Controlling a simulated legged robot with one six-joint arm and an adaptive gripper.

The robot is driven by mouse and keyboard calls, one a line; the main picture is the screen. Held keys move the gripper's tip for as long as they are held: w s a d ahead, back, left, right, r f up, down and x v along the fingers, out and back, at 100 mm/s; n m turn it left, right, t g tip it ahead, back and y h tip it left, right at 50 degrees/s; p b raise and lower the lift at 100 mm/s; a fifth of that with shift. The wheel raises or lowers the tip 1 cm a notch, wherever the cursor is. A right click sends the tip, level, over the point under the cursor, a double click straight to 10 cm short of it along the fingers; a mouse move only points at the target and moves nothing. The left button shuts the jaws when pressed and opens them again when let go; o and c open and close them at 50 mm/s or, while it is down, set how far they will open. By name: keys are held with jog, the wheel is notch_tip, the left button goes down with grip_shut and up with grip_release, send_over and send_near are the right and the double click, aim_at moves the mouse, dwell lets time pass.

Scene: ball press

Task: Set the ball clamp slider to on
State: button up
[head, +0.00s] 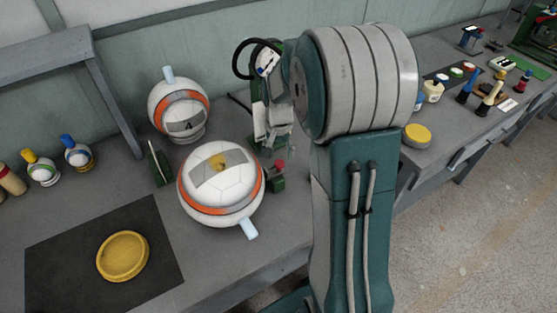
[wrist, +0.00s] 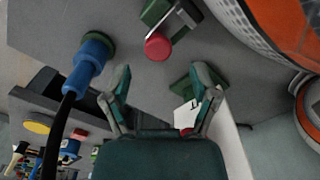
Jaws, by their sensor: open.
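My gripper (wrist: 163,72) is open and empty in the wrist view, its two fingers spread apart. A small green block with a metal bar and a round red knob (wrist: 158,46) lies beyond the fingertips, roughly between them and apart from them. In the head view the red knob (head: 279,167) is beside the front white and orange ball (head: 222,190), with my gripper (head: 272,135) just behind and above it. This ball has a pale panel and a yellow spot on top. I cannot read any on or off mark on the red-knobbed piece.
A second ball (head: 180,108) marked A stands behind. A green block (head: 157,165) is left of the front ball. A blue handle with a black cable (wrist: 90,62) is near the left finger. A yellow disc (head: 123,256) lies on a black mat (head: 60,265).

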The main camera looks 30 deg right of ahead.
aim_at(276, 164)
jog(key=shift+d+f, duration=0.1)
jog(key=shift+f, duration=1.85)
grip_shut()
jog(key=shift+a, duration=0.55)
grip_release()
